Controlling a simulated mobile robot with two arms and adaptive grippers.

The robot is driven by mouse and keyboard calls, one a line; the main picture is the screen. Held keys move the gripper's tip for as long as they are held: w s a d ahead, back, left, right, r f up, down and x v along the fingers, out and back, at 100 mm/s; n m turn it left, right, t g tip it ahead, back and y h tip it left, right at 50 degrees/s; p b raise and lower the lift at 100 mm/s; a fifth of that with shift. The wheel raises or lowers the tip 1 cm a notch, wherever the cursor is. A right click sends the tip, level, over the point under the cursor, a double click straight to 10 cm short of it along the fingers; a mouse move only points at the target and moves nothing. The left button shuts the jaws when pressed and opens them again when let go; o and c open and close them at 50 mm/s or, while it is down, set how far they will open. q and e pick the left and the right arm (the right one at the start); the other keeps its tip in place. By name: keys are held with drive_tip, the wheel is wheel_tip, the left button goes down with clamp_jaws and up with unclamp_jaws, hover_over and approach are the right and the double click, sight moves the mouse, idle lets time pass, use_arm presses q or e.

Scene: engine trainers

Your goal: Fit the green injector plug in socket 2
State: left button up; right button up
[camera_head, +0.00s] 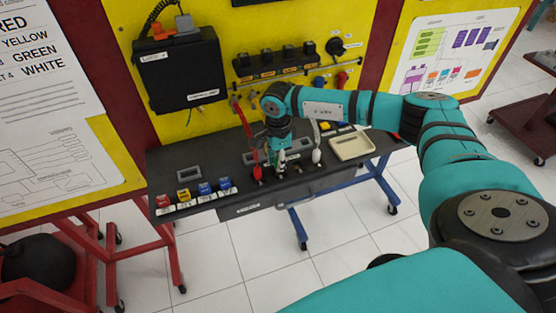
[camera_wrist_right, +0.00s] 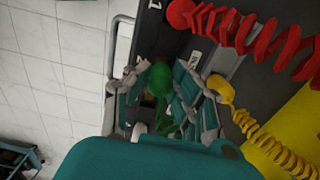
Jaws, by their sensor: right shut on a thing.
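My right gripper (camera_head: 279,152) is over the middle of the dark bench, pointing down. In the right wrist view the gripper (camera_wrist_right: 158,90) is shut on the green injector plug (camera_wrist_right: 160,78), which sits between its fingers with green cord below it. In the head view the plug is mostly hidden by the gripper. A red plug (camera_head: 257,172) stands on the bench just left of the gripper, and a white plug (camera_head: 317,156) is to its right. Socket 2 is hidden under the gripper; I cannot tell whether the plug touches it. My left gripper is not in view.
A red coiled cord (camera_wrist_right: 240,28) and a yellow coiled cord (camera_wrist_right: 262,137) run close to the fingers. Small red, yellow and blue blocks line the bench's left end. A cream tray (camera_head: 352,147) lies at the right. A black box (camera_head: 182,70) hangs on the yellow panel.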

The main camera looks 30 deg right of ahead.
drive_tip(key=shift+f+b, duration=0.75)
drive_tip(key=shift+f, duration=0.15)
drive_tip(key=o, duration=0.7)
drive_tip(key=shift+r+p, duration=1.65)
drive_tip(key=shift+r, duration=1.15)
drive_tip(key=shift+r+p, duration=0.65)
drive_tip(key=shift+r, duration=0.5)
